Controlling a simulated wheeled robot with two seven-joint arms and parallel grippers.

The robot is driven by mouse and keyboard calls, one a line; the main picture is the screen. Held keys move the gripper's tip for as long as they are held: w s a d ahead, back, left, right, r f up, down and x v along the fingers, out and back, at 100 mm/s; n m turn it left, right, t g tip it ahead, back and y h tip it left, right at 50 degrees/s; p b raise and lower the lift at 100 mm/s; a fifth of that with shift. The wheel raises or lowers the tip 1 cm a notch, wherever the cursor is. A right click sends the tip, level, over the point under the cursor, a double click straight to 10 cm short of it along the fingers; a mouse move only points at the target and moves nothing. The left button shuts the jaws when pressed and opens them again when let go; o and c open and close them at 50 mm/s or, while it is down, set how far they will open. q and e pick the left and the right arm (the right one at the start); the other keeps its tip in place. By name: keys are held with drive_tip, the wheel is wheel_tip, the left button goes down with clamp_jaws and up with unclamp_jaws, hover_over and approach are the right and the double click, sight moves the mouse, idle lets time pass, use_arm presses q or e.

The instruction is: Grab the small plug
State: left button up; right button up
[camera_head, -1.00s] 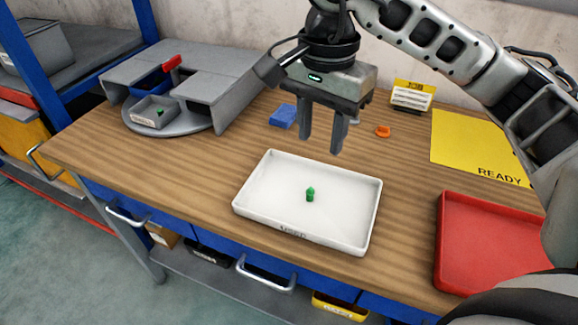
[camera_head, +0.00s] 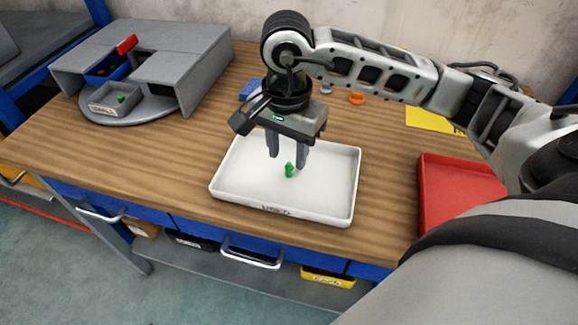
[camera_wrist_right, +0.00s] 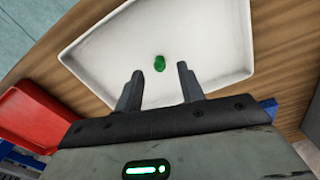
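The small green plug (camera_head: 289,170) stands in the white tray (camera_head: 338,208), near its middle. My right gripper (camera_head: 287,160) is open and empty, with its fingers pointing down over the tray. In the head view its fingertips appear close to the plug. In the right wrist view the plug (camera_wrist_right: 159,63) shows ahead of and between the two fingers (camera_wrist_right: 157,72), apart from both. My left gripper is not in view.
A red tray (camera_head: 450,185) is to the right. A grey stand (camera_head: 190,75) with a small grey bin (camera_head: 112,98) and a blue bin (camera_head: 105,68) is at the left. A blue block (camera_head: 250,89) and an orange piece (camera_head: 357,98) lie behind my right gripper.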

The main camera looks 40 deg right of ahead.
sight(289, 163)
drive_tip(key=shift+d+f, duration=0.15)
drive_tip(key=shift+f, duration=0.75)
drive_tip(key=shift+d+f, duration=0.1)
drive_tip(key=shift+f, duration=0.8)
clamp_jaws()
drive_tip(key=shift+r, duration=0.15)
